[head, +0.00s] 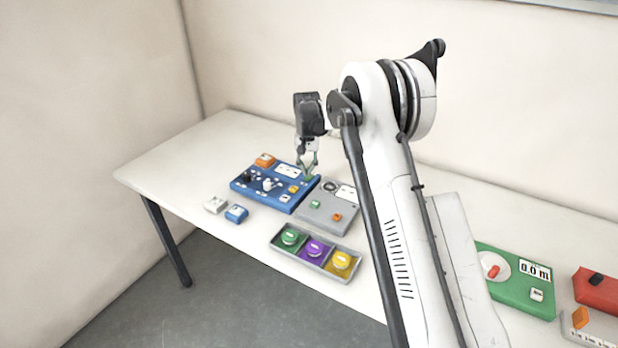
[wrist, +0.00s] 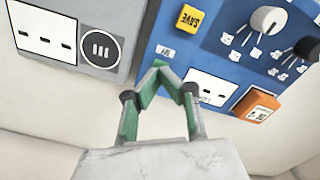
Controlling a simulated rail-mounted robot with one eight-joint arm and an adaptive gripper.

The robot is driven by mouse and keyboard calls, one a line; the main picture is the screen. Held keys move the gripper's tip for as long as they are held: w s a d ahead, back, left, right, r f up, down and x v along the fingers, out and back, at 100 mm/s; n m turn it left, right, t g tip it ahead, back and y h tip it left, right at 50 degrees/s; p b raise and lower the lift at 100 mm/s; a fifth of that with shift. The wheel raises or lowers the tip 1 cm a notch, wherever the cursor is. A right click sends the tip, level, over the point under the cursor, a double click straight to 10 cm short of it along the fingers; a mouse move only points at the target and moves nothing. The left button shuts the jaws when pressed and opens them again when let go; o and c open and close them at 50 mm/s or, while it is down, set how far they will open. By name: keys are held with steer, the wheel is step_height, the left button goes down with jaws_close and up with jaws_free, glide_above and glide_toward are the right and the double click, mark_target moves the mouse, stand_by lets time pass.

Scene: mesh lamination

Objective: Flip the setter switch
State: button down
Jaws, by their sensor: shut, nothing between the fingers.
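No label reading "setter" is legible, so I cannot tell which control is the setter switch. A blue panel (head: 277,202) on the table carries an orange rocker-like block (head: 265,160), a white knob, a black knob and a yellow button. In the wrist view the blue panel (wrist: 225,50) shows the orange block (wrist: 256,104), white knob (wrist: 268,18), black knob (wrist: 307,48) and yellow SAVE button (wrist: 190,18). My gripper (head: 308,172) is over the blue panel's right back edge, near its white slotted plate (wrist: 210,88). Its green-padded fingertips (wrist: 160,65) are together and empty.
A grey panel (head: 325,212) with a round dial-like disc (wrist: 100,47) adjoins the blue one. In front are a tray (head: 318,261) of green, purple and yellow round pieces and two small blocks (head: 236,214). A green meter box (head: 520,295) stands at right. The left table end is clear.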

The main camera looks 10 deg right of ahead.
mark_target(307, 178)
steer(key=shift+f+b, duration=0.8)
steer(key=shift+f, duration=0.3)
stand_by(0.6)
steer(key=shift+r+p, duration=0.95)
steer(key=shift+r, duration=2.55)
steer(key=shift+r, duration=0.1)
